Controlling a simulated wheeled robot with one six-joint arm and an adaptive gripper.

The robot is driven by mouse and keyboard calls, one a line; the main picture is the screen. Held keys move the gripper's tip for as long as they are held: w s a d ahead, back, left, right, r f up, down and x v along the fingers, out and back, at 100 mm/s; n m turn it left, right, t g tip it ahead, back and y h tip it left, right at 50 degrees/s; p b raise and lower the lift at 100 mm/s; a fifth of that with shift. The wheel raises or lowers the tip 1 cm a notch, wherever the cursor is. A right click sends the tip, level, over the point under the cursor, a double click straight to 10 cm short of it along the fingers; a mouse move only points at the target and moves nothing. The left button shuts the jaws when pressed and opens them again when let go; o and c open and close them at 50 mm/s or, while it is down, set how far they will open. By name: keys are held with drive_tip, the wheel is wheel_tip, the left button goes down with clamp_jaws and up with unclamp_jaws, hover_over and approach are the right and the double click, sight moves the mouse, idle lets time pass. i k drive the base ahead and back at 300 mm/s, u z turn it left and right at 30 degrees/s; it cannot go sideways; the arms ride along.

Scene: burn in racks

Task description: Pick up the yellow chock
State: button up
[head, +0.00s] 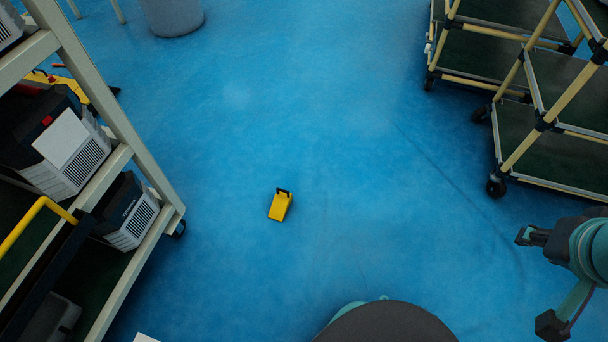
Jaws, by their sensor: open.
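The yellow chock (279,207) lies on the blue floor near the middle of the head view. It is a small yellow block with a black handle at its far end. My gripper (533,236) is at the right edge of the head view, well to the right of the chock and apart from it. It is small and partly seen there, with its jaws open and nothing visible between them.
A rack (126,150) holding white and black units stands at the left. Wheeled trolleys (517,150) with cream tubes stand at the upper right. A grey bin (172,14) stands at the top. The blue floor (340,130) around the chock is clear.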

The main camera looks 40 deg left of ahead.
sight(282, 199)
drive_tip(key=i, duration=1.45)
drive_tip(key=u, duration=4.05)
